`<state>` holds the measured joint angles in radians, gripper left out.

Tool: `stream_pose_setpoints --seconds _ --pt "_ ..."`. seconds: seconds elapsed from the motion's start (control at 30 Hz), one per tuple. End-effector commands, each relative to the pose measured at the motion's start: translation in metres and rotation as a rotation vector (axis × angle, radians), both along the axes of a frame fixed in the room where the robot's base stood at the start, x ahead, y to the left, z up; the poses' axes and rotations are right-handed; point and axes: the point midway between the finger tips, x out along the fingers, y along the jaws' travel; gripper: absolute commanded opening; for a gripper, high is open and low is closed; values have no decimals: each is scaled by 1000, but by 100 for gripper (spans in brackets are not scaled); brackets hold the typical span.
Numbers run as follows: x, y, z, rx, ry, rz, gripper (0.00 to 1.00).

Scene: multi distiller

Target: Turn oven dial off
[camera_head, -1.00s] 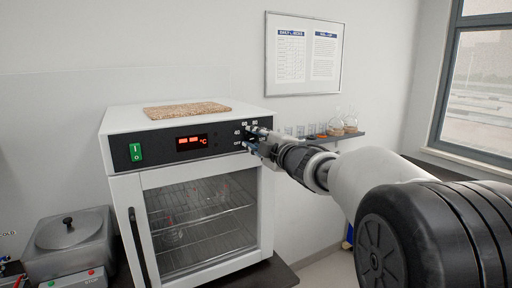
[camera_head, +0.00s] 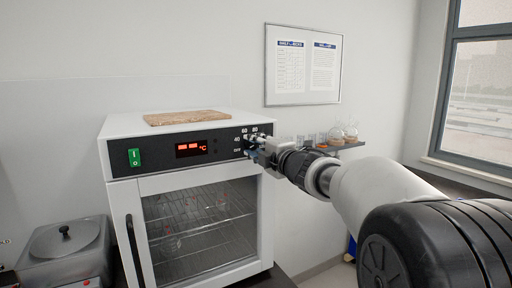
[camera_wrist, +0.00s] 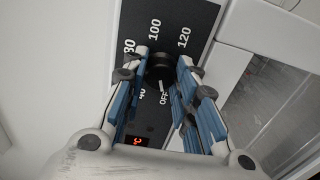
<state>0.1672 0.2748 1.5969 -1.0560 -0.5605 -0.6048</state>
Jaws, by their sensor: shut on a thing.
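The oven (camera_head: 190,200) is a white box with a black control panel (camera_head: 222,144) across its top front. In the wrist view, the round black dial (camera_wrist: 160,68) sits on the panel, ringed by the marks 40, 80, 100, 120 and OFF. My gripper (camera_wrist: 161,72) has its two blue-and-grey fingers on either side of the dial and is shut on it. In the head view my gripper (camera_head: 257,146) is at the panel's right end and hides the dial.
A green power switch (camera_head: 134,157) and a lit red display (camera_head: 191,148) are on the panel. A brown board (camera_head: 187,117) lies on the oven. A shelf with glassware (camera_head: 345,133) is on the wall behind my arm. A metal pot (camera_head: 66,245) stands at the left.

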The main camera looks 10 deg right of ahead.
Motion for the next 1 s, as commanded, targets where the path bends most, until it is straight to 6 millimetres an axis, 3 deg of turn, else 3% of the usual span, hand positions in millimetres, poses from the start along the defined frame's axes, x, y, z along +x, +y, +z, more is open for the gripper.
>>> stream_pose_setpoints --seconds 0.03,0.07,0.37,0.77,1.0 --pt "0 0 4 -1 -8 1 3" --pt "0 0 4 -1 -8 1 27" --pt "0 0 2 0 -4 1 47" --pt "-6 -2 2 1 -3 0 48" --pt "-47 -16 3 1 -3 -3 48"
